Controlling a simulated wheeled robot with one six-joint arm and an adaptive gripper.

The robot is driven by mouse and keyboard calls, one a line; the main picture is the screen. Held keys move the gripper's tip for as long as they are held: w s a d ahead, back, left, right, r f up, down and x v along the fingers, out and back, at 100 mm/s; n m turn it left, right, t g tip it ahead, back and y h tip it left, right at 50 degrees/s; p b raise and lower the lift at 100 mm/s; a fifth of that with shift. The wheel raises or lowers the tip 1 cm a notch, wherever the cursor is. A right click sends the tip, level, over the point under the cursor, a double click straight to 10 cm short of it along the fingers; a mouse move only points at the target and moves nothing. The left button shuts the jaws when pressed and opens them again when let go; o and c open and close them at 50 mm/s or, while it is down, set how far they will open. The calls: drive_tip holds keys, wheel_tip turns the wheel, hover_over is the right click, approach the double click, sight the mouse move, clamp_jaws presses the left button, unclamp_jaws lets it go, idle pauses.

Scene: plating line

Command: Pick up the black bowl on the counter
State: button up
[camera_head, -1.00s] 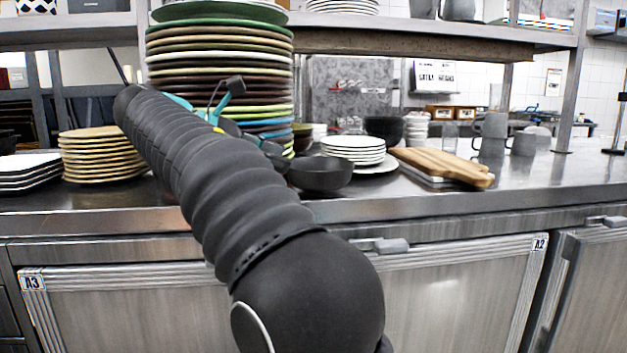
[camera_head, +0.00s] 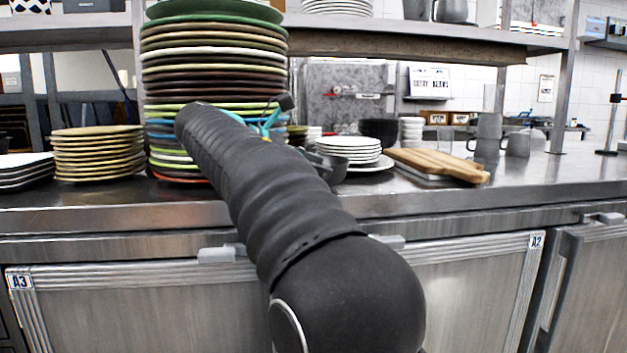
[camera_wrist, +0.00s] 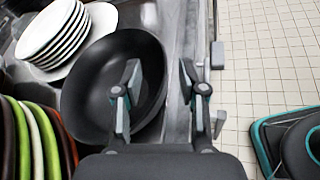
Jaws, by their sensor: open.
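The black bowl (camera_wrist: 85,95) sits on the counter at the left of the wrist view, with its dark inside facing up. In the head view the bowl (camera_head: 338,172) is partly hidden behind my arm. My gripper (camera_wrist: 162,92) is open and empty in the wrist view. Its left finger shows over the bowl's inside, and its right finger shows outside the rim near the counter edge. The bowl's right rim lies between the fingers in the picture. I cannot tell whether either finger touches the bowl.
White plates (camera_head: 348,150) stand stacked close beside the bowl. A tall stack of coloured plates (camera_head: 215,60) rises left of it. Wooden boards (camera_head: 440,165) lie to the right, with grey mugs (camera_head: 488,135) behind. The counter's front strip (camera_head: 420,200) is clear.

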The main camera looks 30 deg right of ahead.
sight(335, 171)
drive_tip(key=x, duration=0.3)
drive_tip(key=shift+d+f+b, duration=0.15)
drive_tip(key=shift+f+b, duration=0.05)
drive_tip(key=shift+b, duration=0.1)
clamp_jaws()
drive_tip(key=shift+r, duration=0.15)
